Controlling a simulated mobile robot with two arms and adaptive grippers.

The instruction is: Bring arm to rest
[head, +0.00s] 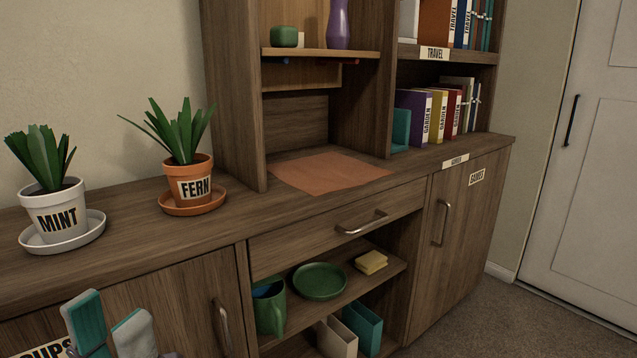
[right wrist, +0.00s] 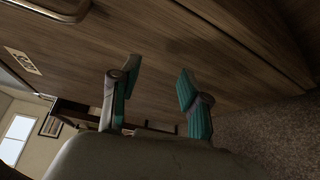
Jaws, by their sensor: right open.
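The desk blotter (head: 332,171), a flat reddish-brown sheet, lies bare on the counter in the niche. Neither gripper is at it.
A mint pot (head: 58,219) and a fern pot (head: 195,186) stand on saucers on the counter at left. The open shelf below holds a green plate (head: 320,281), a green mug (head: 269,309) and yellow sponges (head: 371,262). Handles (head: 222,328) stick out from the cabinet front.

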